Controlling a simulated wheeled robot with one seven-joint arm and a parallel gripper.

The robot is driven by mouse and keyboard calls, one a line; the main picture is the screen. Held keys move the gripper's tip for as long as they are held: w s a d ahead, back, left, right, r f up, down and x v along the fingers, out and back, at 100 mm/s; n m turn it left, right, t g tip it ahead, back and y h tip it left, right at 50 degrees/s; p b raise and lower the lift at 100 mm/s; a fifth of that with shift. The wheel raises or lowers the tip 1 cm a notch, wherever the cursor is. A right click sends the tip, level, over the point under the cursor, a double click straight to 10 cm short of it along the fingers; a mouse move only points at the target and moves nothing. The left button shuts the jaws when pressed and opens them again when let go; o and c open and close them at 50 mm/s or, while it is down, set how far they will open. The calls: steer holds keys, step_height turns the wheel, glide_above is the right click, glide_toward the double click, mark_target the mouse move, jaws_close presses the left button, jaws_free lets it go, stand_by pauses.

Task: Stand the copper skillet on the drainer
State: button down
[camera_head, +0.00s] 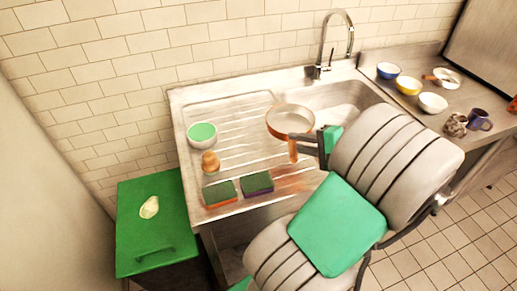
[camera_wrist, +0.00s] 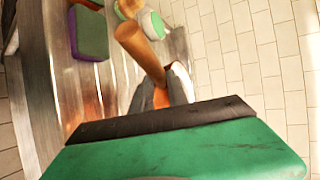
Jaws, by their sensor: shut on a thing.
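The copper skillet (camera_head: 290,119) is at the boundary between the ridged drainer (camera_head: 235,105) and the sink basin. Its pale inside faces up in the head view, and its copper handle (camera_head: 293,152) points towards the front. My gripper (camera_head: 304,146) comes from the right and is shut on the handle. In the wrist view, a long brown piece that looks like the handle (camera_wrist: 139,46) runs in front of my gripper (camera_wrist: 166,95). Most of the pan is hidden there. I cannot tell whether the skillet touches the drainer.
On the drainer are a green-lined bowl (camera_head: 202,134), a wooden item (camera_head: 210,162) and two sponges (camera_head: 220,193) (camera_head: 257,184). The tap (camera_head: 322,50) stands behind the basin. Bowls (camera_head: 408,85) and a mug (camera_head: 479,120) fill the right counter. A green bin (camera_head: 150,225) stands left.

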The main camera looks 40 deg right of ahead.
steer(key=w+f, duration=0.2)
steer(key=w, duration=0.1)
steer(key=w+a+f, duration=0.1)
steer(key=w+f, duration=0.2)
steer(key=w+a+f+p, duration=0.1)
steer(key=w+f, duration=0.2)
steer(key=w, duration=0.1)
steer(key=shift+w, duration=0.1)
step_height(320, 180, down, 3)
steer(key=shift+d+r+p, duration=0.1)
steer(key=shift+r+p, duration=0.1)
steer(key=shift+p, duration=0.1)
steer(key=shift+f, duration=0.2)
steer(key=c, duration=1.8)
jaws_free()
steer(key=shift+f, duration=0.15)
steer(key=shift+o, duration=1.2)
steer(key=b+v, duration=0.1)
steer(key=v, duration=1.1)
